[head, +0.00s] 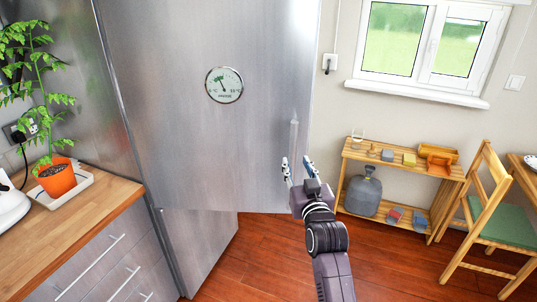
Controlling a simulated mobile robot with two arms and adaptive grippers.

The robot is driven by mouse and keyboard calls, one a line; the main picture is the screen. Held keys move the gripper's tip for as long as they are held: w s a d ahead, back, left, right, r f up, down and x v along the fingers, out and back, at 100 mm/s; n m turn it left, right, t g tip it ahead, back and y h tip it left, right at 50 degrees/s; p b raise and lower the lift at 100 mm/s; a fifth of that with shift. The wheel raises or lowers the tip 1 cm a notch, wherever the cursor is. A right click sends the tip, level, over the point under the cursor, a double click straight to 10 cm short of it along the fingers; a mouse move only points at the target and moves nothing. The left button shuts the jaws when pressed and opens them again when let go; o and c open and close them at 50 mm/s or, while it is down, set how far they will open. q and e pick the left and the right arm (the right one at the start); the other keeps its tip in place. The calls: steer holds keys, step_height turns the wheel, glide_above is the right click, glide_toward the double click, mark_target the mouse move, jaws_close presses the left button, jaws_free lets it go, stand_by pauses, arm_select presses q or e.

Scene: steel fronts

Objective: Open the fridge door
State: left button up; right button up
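The fridge has a tall brushed-steel upper door (190,140) with a round thermometer dial (224,85) on it. The door's lower right corner sticks out past the steel front below (200,238), with floor showing under it, so the door looks partly swung out. A slim vertical handle (293,138) is near its right edge. My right gripper (298,168) is at the handle's lower end, its two fingers spread apart. I cannot tell whether they touch the handle. My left gripper is not in view.
A wooden counter (75,225) with drawers and a potted plant (57,178) stands at left. A low wooden shelf (400,170) and a chair (490,215) are at right. Wooden floor (290,265) is clear in front of the shelf.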

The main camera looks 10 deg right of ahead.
mark_target(293, 152)
steer(key=w, duration=0.2)
steer(key=w+p, duration=0.1)
steer(key=w, duration=0.1)
steer(key=w+d, duration=0.1)
steer(key=shift+w, duration=0.75)
steer(key=shift+w+p, duration=0.35)
steer(key=shift+w, duration=0.2)
steer(key=shift+w+f, duration=0.1)
steer(key=shift+w, duration=0.1)
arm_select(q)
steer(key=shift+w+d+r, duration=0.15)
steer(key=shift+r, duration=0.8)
